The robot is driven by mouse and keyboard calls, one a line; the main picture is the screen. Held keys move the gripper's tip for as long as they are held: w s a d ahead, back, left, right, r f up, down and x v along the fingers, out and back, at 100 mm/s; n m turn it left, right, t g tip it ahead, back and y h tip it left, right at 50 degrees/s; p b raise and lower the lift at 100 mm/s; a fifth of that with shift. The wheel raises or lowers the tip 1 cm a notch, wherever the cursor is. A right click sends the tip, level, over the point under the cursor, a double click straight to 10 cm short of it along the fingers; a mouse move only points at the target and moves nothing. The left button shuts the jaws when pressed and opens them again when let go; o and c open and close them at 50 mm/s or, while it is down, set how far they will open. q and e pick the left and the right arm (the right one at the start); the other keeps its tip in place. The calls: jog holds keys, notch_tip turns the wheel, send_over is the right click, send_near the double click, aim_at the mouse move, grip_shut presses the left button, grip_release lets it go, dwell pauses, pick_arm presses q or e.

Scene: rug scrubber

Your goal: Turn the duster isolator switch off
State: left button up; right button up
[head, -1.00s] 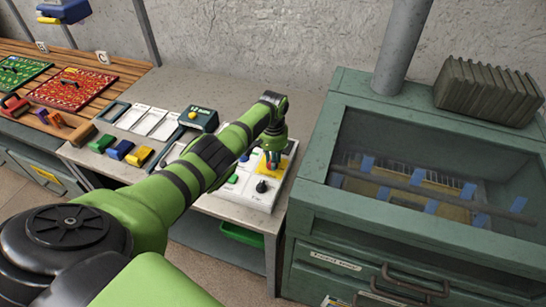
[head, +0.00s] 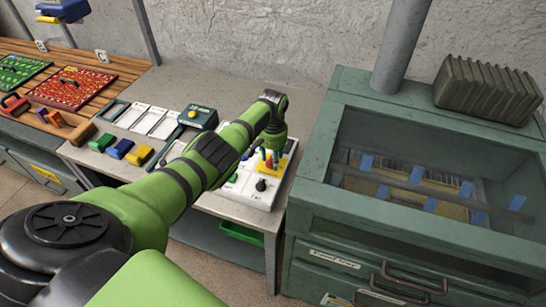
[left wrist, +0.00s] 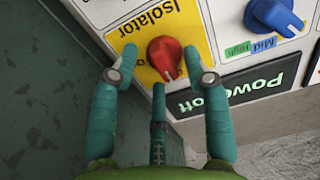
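The isolator switch is a red rotary knob (left wrist: 165,56) on a yellow plate (left wrist: 193,22) lettered "Isolator". It is on a white control box (head: 263,188) on the bench, left of the green cabinet. My left gripper (left wrist: 159,70) is over the plate, its two teal outer fingers spread either side of the knob with gaps showing. A third finger reaches up just below the knob. In the head view the left gripper (head: 269,157) points down at the yellow plate and partly hides the knob. My right gripper is not in view.
A black knob (head: 261,185) is on the box's front part. The green cabinet (head: 310,215) stands close on the right. Coloured blocks (head: 121,149) lie left on the bench.

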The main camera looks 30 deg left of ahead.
pick_arm(q)
notch_tip(320, 180, up, 12)
dwell(0.8)
jog(key=shift+f, duration=0.1)
dwell(0.3)
